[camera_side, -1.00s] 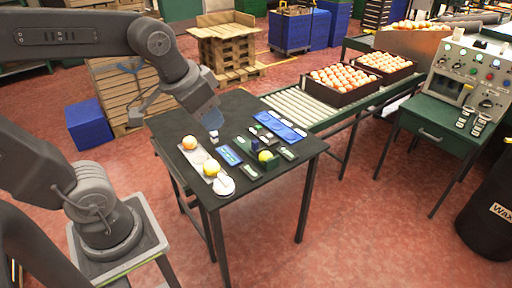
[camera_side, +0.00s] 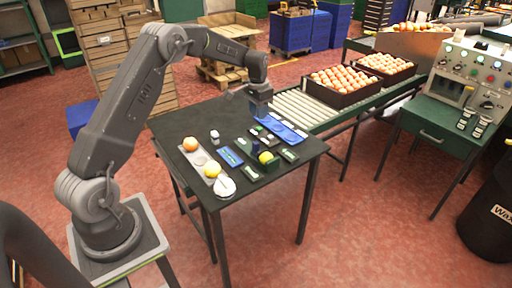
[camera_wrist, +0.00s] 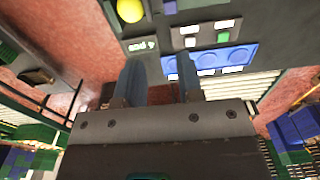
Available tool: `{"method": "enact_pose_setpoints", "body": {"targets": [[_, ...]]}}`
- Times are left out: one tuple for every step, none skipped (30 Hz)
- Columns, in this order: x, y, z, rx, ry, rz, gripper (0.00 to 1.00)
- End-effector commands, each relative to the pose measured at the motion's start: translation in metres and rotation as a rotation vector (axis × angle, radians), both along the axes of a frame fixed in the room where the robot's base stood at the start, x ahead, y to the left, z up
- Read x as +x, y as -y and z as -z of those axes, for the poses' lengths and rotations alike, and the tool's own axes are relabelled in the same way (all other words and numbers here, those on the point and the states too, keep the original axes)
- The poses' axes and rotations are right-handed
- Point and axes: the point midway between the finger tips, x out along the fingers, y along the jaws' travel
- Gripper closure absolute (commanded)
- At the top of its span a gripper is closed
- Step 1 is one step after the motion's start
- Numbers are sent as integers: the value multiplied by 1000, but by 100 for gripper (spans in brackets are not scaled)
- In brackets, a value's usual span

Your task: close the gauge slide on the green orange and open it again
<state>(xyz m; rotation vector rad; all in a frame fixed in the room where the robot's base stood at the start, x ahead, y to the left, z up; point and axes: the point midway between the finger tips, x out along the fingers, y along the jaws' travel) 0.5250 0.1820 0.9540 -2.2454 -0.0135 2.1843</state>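The green orange (camera_side: 265,157), yellow-green here, sits in a small dark green gauge (camera_side: 272,165) near the right part of the table. A small dark blue upright piece (camera_side: 255,145) stands beside it; I cannot tell whether it is the slide or how far it is closed. In the wrist view the green orange (camera_wrist: 130,10) shows at the top edge, with the gauge mostly out of frame. My gripper (camera_side: 261,110) is above the table's far edge by the blue tray, apart from the gauge. In the wrist view my gripper's (camera_wrist: 157,62) two fingers are apart with nothing between them.
The blue tray (camera_side: 281,128) lies at the far right edge, by the roller conveyor (camera_side: 299,107). A grey strip holds an orange (camera_side: 190,144) and a yellow fruit (camera_side: 212,169); a white round dish (camera_side: 225,187) is in front. A white cube (camera_side: 214,136) stands behind. The table's far left is clear.

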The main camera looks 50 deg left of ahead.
Motion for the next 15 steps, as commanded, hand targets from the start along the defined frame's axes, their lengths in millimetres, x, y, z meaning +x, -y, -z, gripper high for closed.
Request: {"method": "enact_pose_setpoints", "body": {"targets": [[2, -8, 13, -5, -11, -3, 66], [3, -11, 19, -7, -16, -2, 66], [4, -14, 25, -9, -21, -1, 66], [5, -16, 28, -10, -23, -1, 66], [5, -18, 30, -11, -25, 0, 66], [5, -19, 34, -12, -27, 0, 66], [5, -20, 36, -13, -28, 0, 66], [5, -20, 38, -13, -29, 0, 66], [5, -20, 41, -13, -29, 0, 66], [5, -20, 44, -14, -30, 0, 66], [5, -19, 48, -14, -31, 0, 66], [5, -19, 54, -14, -31, 0, 66], [5, -19, 59, -14, -31, 0, 66], [4, -19, 65, -14, -32, 0, 66], [5, -19, 73, -14, -32, 0, 66]]}}
